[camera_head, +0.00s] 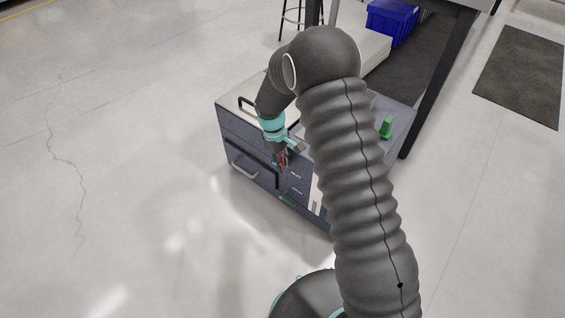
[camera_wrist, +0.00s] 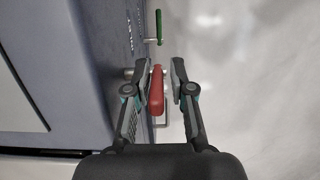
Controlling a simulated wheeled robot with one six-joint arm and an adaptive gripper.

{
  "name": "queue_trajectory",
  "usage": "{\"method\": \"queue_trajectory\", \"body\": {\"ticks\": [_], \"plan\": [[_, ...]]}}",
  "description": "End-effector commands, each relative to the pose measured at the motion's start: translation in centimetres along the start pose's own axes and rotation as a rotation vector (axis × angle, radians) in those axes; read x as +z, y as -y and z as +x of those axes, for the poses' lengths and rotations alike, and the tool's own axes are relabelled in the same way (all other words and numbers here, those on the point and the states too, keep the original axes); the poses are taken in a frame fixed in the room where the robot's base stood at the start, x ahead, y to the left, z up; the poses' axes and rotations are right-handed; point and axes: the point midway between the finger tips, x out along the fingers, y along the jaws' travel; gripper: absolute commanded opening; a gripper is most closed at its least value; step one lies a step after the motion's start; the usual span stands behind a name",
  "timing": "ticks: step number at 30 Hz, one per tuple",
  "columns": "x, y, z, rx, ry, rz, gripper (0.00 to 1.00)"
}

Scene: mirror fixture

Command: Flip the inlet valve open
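A red valve lever (camera_wrist: 156,92) stands out from the side of a dark grey-blue cabinet (camera_wrist: 80,45). In the wrist view it lies between the two fingers of my gripper (camera_wrist: 160,72). The fingers are apart, with a gap on the right of the lever; the left finger is close to it, and I cannot tell whether they touch. A green lever (camera_wrist: 159,27) sits on the same face beyond the red one. In the head view my gripper (camera_head: 281,158) is at the cabinet front, partly hiding the red lever. I cannot read which lever is the inlet.
The cabinet (camera_head: 318,166) has bar handles (camera_head: 243,170) on its front. A green object (camera_head: 386,128) stands on its top. A blue crate (camera_head: 391,20) and a dark table leg (camera_head: 437,85) are behind. The floor to the left is clear.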

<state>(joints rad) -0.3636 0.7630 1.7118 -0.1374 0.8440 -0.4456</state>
Motion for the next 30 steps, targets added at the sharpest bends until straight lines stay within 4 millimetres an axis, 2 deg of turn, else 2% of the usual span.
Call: {"method": "queue_trajectory", "body": {"ticks": [7, 11, 24, 30], "plan": [[0.1, -0.2, -0.1, 0.000, -0.001, 0.003, 0.23], [0.1, -0.2, -1.1, 0.001, -0.002, 0.003, 0.23], [0.0, -0.1, -9.2, 0.002, -0.004, 0.001, 0.23], [0.0, 0.0, -11.4, 0.001, -0.001, 0.000, 0.23]]}}
